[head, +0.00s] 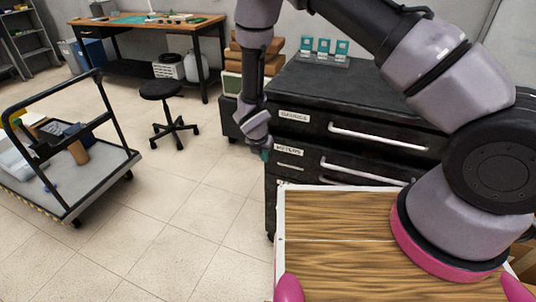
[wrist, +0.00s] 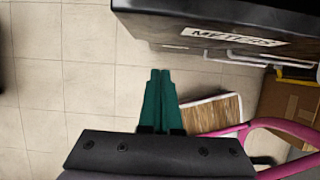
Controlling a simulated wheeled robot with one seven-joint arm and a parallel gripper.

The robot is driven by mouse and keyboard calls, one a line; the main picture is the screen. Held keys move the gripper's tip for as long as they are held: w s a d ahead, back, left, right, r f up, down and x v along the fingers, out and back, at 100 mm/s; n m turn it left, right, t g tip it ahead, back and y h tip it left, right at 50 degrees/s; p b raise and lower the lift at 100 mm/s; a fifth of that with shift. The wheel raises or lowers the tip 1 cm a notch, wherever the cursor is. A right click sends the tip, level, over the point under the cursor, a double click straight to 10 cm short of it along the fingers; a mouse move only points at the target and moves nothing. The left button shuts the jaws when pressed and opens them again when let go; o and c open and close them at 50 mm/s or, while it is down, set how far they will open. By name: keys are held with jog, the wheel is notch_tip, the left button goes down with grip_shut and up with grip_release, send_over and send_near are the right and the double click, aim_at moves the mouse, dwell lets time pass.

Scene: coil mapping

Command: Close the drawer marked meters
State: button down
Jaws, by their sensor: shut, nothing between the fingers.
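My gripper (head: 265,155) is at the left end of the drawer fronts, by the label. Its green fingers (wrist: 160,72) are together and empty, just below the dark front in the wrist view. Contact cannot be made out.
The upper drawer (head: 365,127) has its own label and handle. Small teal items (head: 325,46) stand on the cabinet. A cart (head: 75,185) is at the left, with a black stool (head: 160,90) and a workbench (head: 145,25) behind. Floor between cart and cabinet is clear.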

jog(key=v, duration=1)
jog(key=s+d+f+t+h, duration=0.1)
jog(key=s+f+t+h, duration=0.3)
jog(key=s+f, duration=0.3)
jog(key=t, duration=0.6)
send_near(276, 149)
jog(key=shift+y, duration=0.4)
jog(key=w+f, duration=0.1)
jog(key=w+d+f, duration=0.1)
jog(key=w, duration=0.1)
jog(key=w+d+f, duration=0.1)
jog(key=shift+w+f, duration=0.2)
jog(key=shift+w, duration=0.1)
jog(key=shift+w+d, duration=0.2)
jog(key=shift+w, duration=0.5)
jog(key=w, duration=0.1)
jog(key=w+d, duration=0.1)
jog(key=w, duration=0.2)
jog(key=shift+w+d, duration=0.35)
jog(key=shift+w, duration=0.05)
jog(key=shift+w+r, duration=0.1)
jog(key=shift+w, duration=0.05)
